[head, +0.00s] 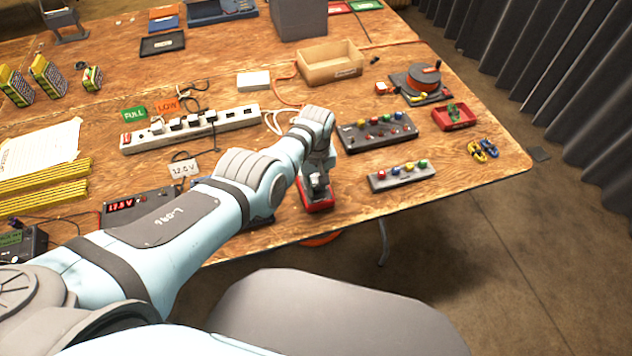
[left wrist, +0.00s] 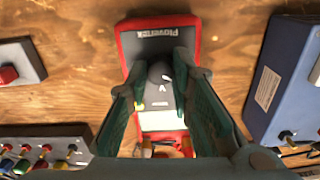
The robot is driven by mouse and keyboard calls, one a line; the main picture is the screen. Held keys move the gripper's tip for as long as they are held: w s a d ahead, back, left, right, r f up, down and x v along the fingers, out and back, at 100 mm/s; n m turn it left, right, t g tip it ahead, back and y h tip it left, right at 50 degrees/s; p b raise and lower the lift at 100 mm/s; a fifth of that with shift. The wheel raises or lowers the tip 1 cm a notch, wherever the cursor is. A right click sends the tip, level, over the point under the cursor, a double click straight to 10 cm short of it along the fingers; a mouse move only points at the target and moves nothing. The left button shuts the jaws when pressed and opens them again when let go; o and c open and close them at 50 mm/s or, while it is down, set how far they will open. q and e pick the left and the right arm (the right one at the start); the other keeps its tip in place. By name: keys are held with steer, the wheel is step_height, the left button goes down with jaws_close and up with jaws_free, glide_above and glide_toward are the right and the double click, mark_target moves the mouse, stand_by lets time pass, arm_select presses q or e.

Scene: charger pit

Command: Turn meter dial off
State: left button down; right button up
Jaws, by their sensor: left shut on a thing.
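The meter (left wrist: 193,35) has a red case and a dark face, and lies on the wooden table in the left wrist view. In the head view its red case (head: 322,207) shows near the table's front edge, mostly covered by my left gripper (head: 317,182). The round dark dial (left wrist: 160,74) sits in the middle of the meter's face. My left gripper (left wrist: 161,88) is over the meter, with a green-padded finger on each side of the dial, shut on it. A pale screen (left wrist: 162,121) shows between the fingers. My right gripper is in neither view.
A button box (head: 402,176) and a panel with knobs (head: 376,131) lie right of the meter. A blue box (left wrist: 290,75) stands close beside it in the wrist view. A power strip (head: 190,128) lies behind my left arm.

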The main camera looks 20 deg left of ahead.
mark_target(316, 187)
arm_select(q)
steer(key=shift+n, duration=0.5)
steer(key=c, duration=1.4)
jaws_free()
steer(key=shift+r, duration=0.2)
step_height(316, 187, up, 12)
steer(key=shift+f, duration=0.2)
